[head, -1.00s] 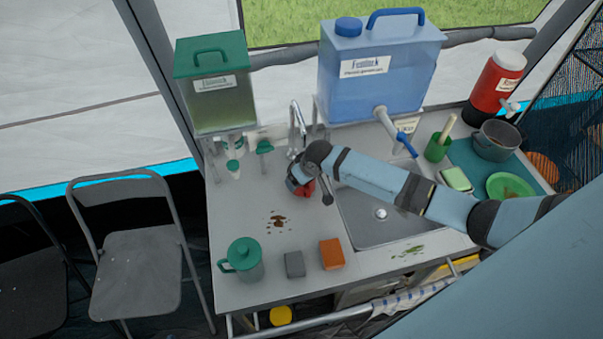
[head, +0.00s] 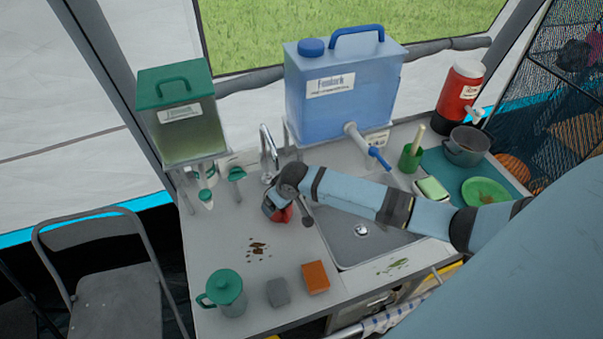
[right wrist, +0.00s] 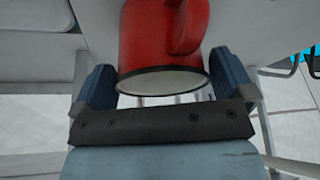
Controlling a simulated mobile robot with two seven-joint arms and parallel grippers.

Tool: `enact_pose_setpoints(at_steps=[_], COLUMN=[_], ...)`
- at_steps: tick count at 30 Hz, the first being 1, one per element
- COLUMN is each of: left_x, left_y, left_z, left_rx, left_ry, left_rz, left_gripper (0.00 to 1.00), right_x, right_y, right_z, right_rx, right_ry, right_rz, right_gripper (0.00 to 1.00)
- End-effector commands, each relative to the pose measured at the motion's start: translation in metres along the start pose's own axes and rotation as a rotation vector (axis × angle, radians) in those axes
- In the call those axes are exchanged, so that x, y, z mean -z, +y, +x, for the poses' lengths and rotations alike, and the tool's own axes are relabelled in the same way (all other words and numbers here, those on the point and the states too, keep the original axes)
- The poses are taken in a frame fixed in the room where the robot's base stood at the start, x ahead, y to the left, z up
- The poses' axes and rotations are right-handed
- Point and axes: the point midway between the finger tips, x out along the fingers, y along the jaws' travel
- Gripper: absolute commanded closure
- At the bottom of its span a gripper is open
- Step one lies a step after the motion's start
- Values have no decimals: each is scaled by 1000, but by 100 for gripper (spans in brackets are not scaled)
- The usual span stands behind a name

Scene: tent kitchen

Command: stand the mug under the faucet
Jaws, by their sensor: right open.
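The red mug (head: 284,215) stands on the counter just left of the sink and in front of the silver gooseneck faucet (head: 267,150). My right gripper (head: 277,208) is at the mug, and the wrist hides most of it in the head view. In the right wrist view the red mug (right wrist: 160,40), with its dark rim and red handle, sits between the two blue fingers of my right gripper (right wrist: 163,85). The fingers are open, with a gap beside the mug. My left gripper is not in view.
The sink (head: 360,232) lies right of the mug. A blue water tank (head: 340,95) with a tap and a green-lidded tank (head: 180,115) with a tap stand behind. A green pitcher (head: 227,293), grey block (head: 278,292) and orange block (head: 315,277) are in front.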

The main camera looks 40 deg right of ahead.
Motion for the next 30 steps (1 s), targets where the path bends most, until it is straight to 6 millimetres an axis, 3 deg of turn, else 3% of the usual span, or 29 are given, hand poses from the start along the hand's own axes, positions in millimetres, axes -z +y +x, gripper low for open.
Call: enact_pose_setpoints(at_steps=[2, 9, 15, 21, 30], left_x=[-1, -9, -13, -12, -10], left_y=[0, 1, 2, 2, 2], left_z=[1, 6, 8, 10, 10], left_rx=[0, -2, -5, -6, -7], left_ry=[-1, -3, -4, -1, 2], left_rz=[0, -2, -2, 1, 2], left_gripper=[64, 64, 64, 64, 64], right_x=[-1, -60, -95, -110, -111], right_y=[0, 1, 0, 1, 1], right_z=[-16, -36, -51, -58, -60], right_rx=[0, -1, 0, -1, -1], right_ry=[2, -3, -2, 0, 1], right_rz=[-2, -2, -1, 1, 1], right_gripper=[0, 0, 0, 0, 0])
